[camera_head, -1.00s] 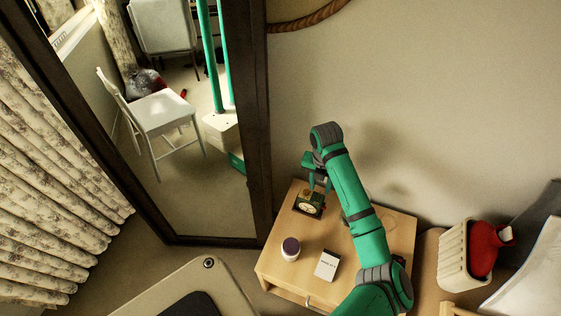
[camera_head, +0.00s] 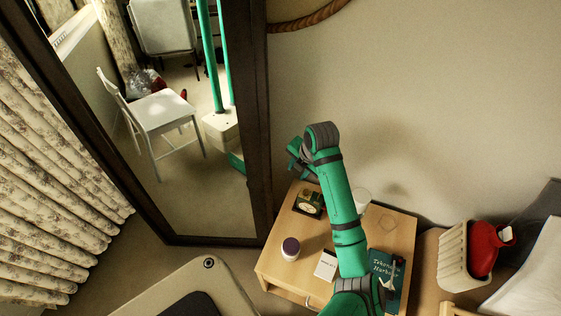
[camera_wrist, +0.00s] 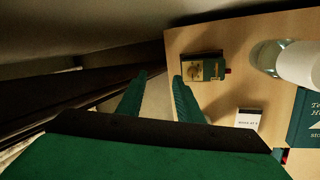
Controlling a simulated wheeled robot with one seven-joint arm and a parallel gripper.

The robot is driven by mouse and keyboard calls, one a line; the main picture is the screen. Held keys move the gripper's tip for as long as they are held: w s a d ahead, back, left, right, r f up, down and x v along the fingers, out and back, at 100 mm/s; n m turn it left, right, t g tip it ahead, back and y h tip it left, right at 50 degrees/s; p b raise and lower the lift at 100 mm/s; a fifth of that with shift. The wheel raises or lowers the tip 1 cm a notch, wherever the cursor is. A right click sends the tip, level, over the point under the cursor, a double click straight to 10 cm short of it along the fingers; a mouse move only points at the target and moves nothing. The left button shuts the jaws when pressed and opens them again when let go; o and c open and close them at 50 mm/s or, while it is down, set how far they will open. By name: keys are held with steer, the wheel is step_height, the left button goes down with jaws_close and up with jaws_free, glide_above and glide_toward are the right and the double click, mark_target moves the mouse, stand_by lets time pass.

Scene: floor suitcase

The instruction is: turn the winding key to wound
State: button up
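A small dark green and gold clock (camera_head: 309,204) stands on the nightstand near its back left corner. It also shows in the wrist view (camera_wrist: 203,69), where its winding key cannot be made out clearly. My gripper (camera_head: 297,158) is above and to the left of the clock, apart from it. In the wrist view its two fingers (camera_wrist: 158,85) are spread with nothing between them, and the clock lies to the right of the right finger.
The wooden nightstand (camera_head: 405,232) also holds a dark-lidded jar (camera_head: 290,249), a white box (camera_head: 326,265), a teal book (camera_head: 388,268) and a glass (camera_head: 362,198). A framed mirror (camera_head: 257,150) stands close to the left of my gripper. A wall is behind.

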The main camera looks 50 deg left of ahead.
steer(key=s+a+m+t+y, duration=0.2)
steer(key=a+m+y, duration=0.4)
steer(key=m, duration=0.3)
steer(key=shift+s+r+m, duration=0.3)
steer(key=shift+s+m, duration=0.1)
steer(key=shift+s, duration=0.1)
stand_by(0.5)
